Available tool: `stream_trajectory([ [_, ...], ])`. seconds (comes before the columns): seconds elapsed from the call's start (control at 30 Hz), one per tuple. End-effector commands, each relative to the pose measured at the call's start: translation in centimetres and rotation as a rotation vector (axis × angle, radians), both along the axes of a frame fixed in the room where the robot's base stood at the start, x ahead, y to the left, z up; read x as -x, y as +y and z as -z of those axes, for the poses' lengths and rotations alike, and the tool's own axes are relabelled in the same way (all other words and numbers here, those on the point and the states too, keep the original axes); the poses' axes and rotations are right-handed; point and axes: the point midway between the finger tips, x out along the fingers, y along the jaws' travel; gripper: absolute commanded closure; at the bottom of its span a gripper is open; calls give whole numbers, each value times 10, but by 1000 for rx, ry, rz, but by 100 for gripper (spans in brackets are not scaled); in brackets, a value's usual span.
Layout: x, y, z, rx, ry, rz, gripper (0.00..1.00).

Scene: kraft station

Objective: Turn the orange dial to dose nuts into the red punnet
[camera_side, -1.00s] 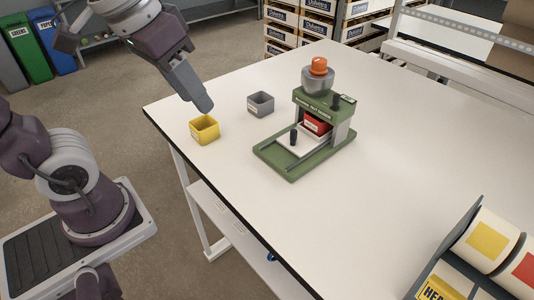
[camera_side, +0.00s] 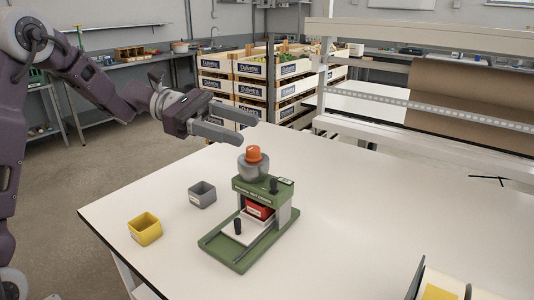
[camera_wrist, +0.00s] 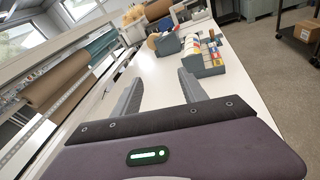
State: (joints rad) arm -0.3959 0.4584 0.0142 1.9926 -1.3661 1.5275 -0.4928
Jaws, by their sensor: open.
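The orange dial (camera_side: 253,154) sits on top of a grey hopper (camera_side: 253,172) on the green dispenser (camera_side: 262,194). The red punnet (camera_side: 258,211) stands inside the dispenser, under the hopper and partly hidden by the frame. A black knob (camera_side: 238,226) stands at the front of the dispenser. My gripper (camera_side: 250,126) is open and about level, above the dial in the side picture; the exact gap is hard to tell. Its two fingers also show apart and empty in the wrist view (camera_wrist: 158,78), where dial and dispenser are out of sight.
A yellow punnet (camera_side: 145,229) and a grey punnet (camera_side: 202,195) stand left of the dispenser on the white table (camera_side: 370,205). A shelf frame (camera_side: 420,104) and stacked crates (camera_side: 268,75) are behind. The wrist view shows a blue-grey bin of rolls (camera_wrist: 205,60).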

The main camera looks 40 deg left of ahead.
Motion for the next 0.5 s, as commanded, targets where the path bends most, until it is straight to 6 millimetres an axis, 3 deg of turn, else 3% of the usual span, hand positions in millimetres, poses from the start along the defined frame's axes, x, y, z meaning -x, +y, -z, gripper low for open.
stream_trajectory([
  [0.03, -32, 31, 15, 134, 81, -110, 50],
  [0.1, -55, 57, 36, 250, 139, -204, 50],
  [0.13, -53, 53, 53, 240, 138, -194, 50],
  [0.23, -52, 52, 78, 233, 125, -191, 50],
  [0.37, -57, 39, 84, 229, 119, -187, 50],
  [0.5, -69, 13, 84, 227, 119, -185, 50],
])
